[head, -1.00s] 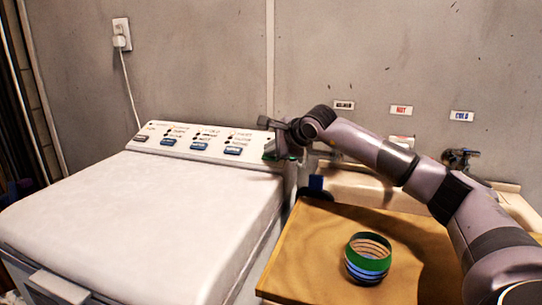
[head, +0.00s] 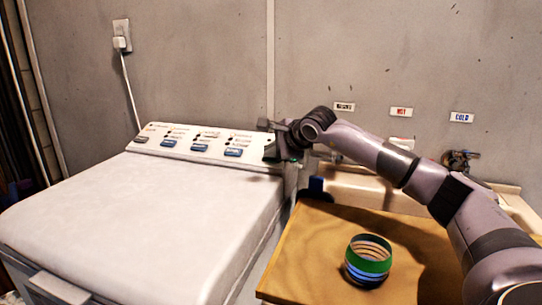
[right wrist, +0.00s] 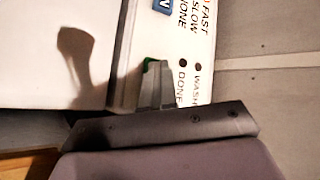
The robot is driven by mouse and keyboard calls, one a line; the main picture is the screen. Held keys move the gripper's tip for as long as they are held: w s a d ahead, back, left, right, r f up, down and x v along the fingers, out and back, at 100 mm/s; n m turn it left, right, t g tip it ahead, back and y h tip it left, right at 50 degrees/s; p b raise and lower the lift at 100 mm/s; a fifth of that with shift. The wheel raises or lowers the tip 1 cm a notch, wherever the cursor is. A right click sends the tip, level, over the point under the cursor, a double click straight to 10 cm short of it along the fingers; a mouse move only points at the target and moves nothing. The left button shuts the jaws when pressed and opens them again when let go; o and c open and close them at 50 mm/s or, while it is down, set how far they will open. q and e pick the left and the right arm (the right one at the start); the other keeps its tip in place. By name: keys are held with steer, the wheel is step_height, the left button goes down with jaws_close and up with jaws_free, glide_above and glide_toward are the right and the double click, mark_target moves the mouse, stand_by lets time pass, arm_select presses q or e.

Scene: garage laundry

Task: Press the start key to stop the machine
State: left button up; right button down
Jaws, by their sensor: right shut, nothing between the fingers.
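The white washing machine (head: 150,215) stands at the left, with a sloped control panel (head: 185,147) along its back edge. My right gripper (head: 270,155) is at the panel's right end, its fingers shut and empty. My left gripper is not in view.
The machine's lid is clear.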

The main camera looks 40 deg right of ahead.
steer(key=shift+s+a+r, duration=0.15)
steer(key=shift+a+r, duration=0.05)
steer(key=shift+r, duration=0.35)
steer(key=shift+s+a+r+p, duration=0.15)
steer(key=shift+a+r+p, duration=0.15)
steer(key=shift+r+p, duration=0.4)
steer(key=shift+s+a+r+p, duration=0.15)
steer(key=shift+a+r+p, duration=0.2)
steer(key=shift+r, duration=0.55)
steer(key=shift+s+a+r+p, duration=0.2)
steer(key=shift+r+p, duration=0.4)
steer(key=shift+r, duration=0.2)
steer(key=shift+w, duration=0.1)
